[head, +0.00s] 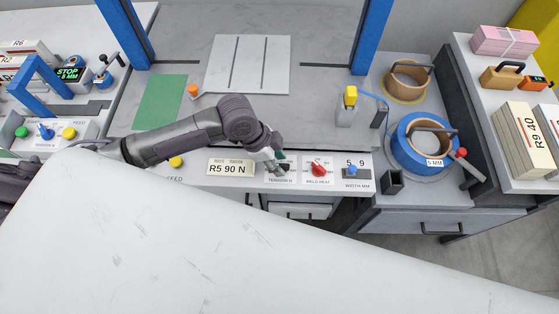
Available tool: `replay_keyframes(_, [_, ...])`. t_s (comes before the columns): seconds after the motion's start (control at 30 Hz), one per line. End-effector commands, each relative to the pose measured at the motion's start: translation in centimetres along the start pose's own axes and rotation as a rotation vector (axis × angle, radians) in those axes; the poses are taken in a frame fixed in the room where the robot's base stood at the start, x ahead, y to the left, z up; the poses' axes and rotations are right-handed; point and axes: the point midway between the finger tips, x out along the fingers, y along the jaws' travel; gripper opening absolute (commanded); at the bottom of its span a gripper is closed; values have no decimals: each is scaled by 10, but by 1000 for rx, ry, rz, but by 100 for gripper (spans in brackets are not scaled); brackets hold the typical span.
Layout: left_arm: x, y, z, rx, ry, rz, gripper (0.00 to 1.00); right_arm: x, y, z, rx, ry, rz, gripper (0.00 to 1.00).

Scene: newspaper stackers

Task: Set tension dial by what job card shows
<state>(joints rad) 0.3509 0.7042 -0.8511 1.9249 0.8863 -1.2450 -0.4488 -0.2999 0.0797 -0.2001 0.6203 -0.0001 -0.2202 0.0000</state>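The job card (230,168) on the front panel reads R5 90 N, under small print that is hard to read. The tension dial panel (281,181), labelled TENSION N, is right of the card. My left gripper (279,168) points down over this dial from above and behind. It covers most of the knob and scale, so the dial's setting is hidden. I cannot tell whether its fingers touch the knob or are closed on it. My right gripper is not in view.
Right of the dial are a red weld heat knob (319,169) and a blue width knob (352,170). A yellow feed button (176,162) is at left. Blue posts (371,40) frame the grey worktop. A blue strap coil (423,142) lies at right.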

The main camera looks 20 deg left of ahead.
Motion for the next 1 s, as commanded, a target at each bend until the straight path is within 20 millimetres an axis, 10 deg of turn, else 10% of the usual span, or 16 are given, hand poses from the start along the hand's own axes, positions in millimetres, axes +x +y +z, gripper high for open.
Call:
replay_keyframes(0.4, [10, 1, 0, 0, -1, 1, 39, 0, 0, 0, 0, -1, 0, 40])
replay_keyframes(0.63, [10, 1, 0, 0, -1, 1, 2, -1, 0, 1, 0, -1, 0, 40])
replay_keyframes(1.0, [9, 0, 0, 20, -2, 7, 0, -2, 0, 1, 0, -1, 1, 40])
